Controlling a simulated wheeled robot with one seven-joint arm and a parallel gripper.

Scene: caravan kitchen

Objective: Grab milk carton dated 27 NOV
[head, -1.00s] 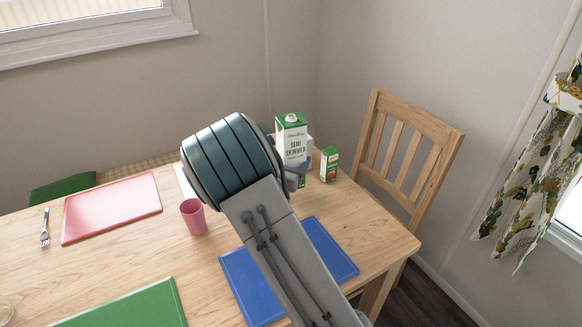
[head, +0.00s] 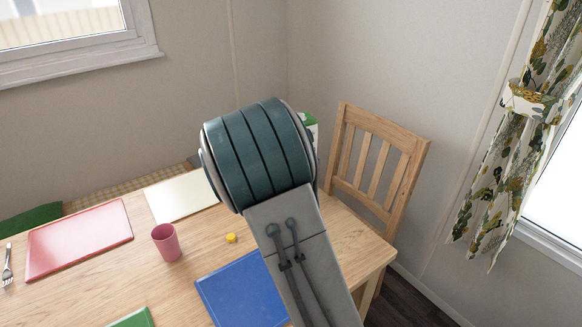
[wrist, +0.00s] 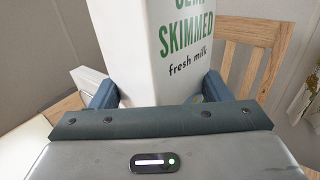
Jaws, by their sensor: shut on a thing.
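A tall white milk carton (wrist: 170,50) with green "SEMI SKIMMED" and dark "fresh milk" lettering fills the upper middle of the wrist view. My gripper (wrist: 160,92) is shut on it, one blue-grey finger on each side of its lower part. No date is readable on the face that shows. In the head view my arm covers the gripper and nearly all of the carton; only a green and white bit (head: 311,121) shows past the wrist's right edge. Whether the carton's base touches the table is hidden.
On the wooden table are a pink cup (head: 166,242), a yellow cap (head: 231,238), a blue mat (head: 243,291), a red mat (head: 80,240) and a cream mat (head: 180,196). A wooden chair (head: 378,165) stands at the right end. A white object (wrist: 88,78) is left of the carton.

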